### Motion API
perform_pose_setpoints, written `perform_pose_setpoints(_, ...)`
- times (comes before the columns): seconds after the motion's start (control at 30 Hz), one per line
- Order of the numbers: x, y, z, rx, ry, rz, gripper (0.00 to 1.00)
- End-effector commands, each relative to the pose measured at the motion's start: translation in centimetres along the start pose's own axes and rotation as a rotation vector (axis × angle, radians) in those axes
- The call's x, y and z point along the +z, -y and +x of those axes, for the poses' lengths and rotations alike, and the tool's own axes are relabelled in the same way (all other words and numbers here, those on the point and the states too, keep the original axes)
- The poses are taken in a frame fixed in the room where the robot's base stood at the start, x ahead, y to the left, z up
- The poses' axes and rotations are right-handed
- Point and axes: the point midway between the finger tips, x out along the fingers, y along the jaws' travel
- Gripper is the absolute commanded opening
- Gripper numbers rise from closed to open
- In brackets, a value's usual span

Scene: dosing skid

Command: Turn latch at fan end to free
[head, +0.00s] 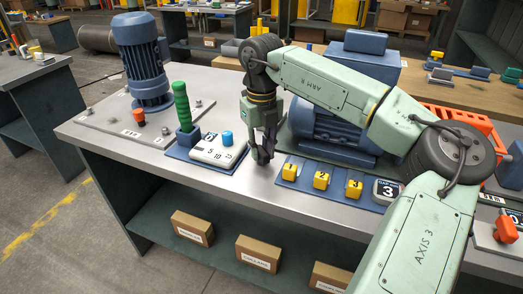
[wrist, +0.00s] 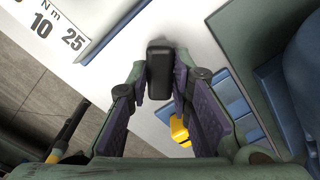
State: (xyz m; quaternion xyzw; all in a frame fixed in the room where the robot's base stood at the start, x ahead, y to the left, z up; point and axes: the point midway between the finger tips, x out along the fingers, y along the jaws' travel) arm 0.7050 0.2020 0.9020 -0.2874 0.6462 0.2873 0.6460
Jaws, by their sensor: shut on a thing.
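A dark, rounded block that looks like the latch (wrist: 159,68) sits between the fingertips of my gripper (wrist: 165,82) in the wrist view, over the pale bench top. My gripper (head: 262,152) is shut on it. In the head view the gripper points down at the left end of the big blue motor (head: 335,132). The fingers hide most of the latch there. I cannot tell which way the latch is turned.
A dial panel (head: 218,150) and a green-handled lever (head: 183,105) stand left of my gripper. Several yellow switches (head: 321,180) lie to its right, one also showing in the wrist view (wrist: 180,130). An upright blue motor (head: 143,62) stands at the bench's left. The front edge is clear.

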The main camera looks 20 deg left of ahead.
Motion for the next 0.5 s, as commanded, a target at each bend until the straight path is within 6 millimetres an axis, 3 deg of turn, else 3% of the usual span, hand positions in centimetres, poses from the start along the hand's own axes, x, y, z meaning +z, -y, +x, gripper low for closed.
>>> perform_pose_setpoints(0.5,0.08,-0.01,-0.02,-0.001,0.003,-0.466,0.00)
